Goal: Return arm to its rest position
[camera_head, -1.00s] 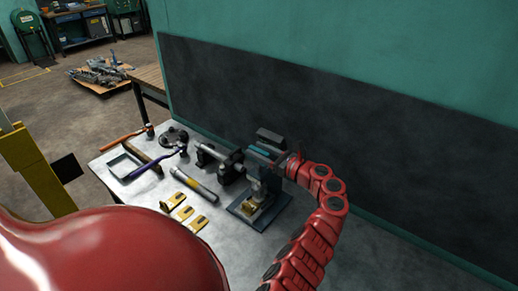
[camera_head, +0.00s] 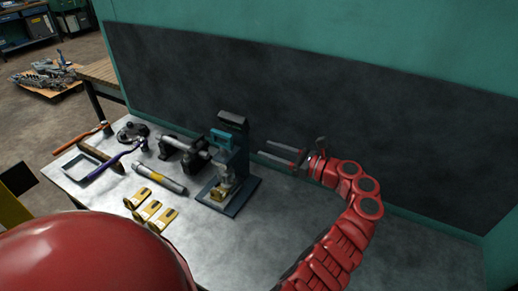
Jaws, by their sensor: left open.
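My left gripper (camera_head: 264,148) is at the end of a red jointed arm (camera_head: 340,225) that rises from the bottom of the view. Its two dark fingers are apart, with nothing between them. They point left toward a small bench press (camera_head: 232,150) with a dark upright column, a teal part and a dark base plate (camera_head: 240,200). The fingertips are to the right of the column and look clear of it. A small brass-coloured piece (camera_head: 219,193) sits low in the press. My right gripper is not in view.
The grey metal bench (camera_head: 420,265) is clear at the right. A dark wall panel (camera_head: 380,120) stands behind.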

